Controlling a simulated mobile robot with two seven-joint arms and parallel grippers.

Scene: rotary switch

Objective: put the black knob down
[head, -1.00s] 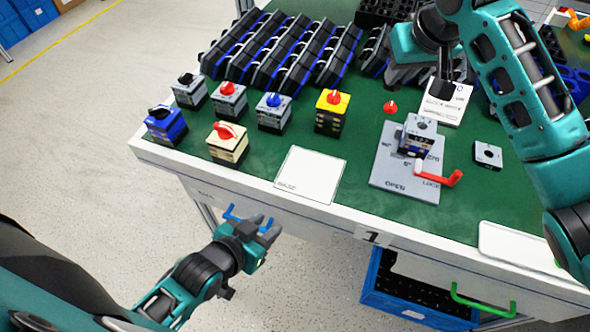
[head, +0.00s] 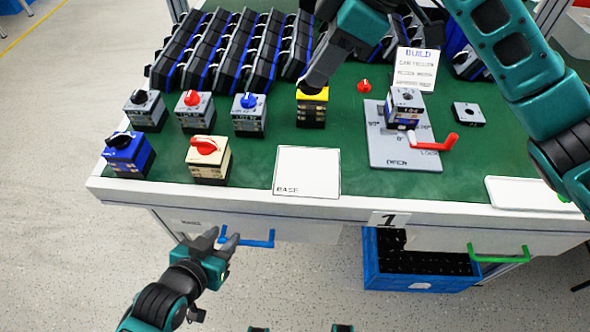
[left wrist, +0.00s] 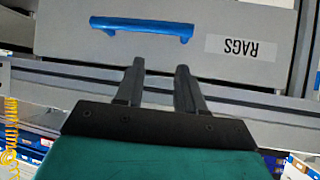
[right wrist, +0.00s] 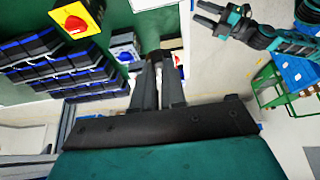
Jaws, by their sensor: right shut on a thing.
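My right gripper (head: 310,88) is above the bench, in front of the yellow switch (head: 311,113) in the head view. In the right wrist view its fingers (right wrist: 158,75) are shut on a small dark piece (right wrist: 158,57), likely the black knob, mostly hidden between the tips. A switch body (head: 404,104) without a knob stands on the grey fixture plate (head: 400,155), beside a red handle (head: 436,141). My left gripper (head: 222,240) is open and empty in front of the drawers; its fingers (left wrist: 160,70) are apart.
Switches with black (head: 147,108), red (head: 194,110) and blue (head: 249,113) knobs stand left, with a blue-bodied (head: 130,157) and a cream one (head: 208,163) nearer. A loose red knob (head: 364,86) and a square plate (head: 468,113) lie right. The white BASE card (head: 307,172) is clear.

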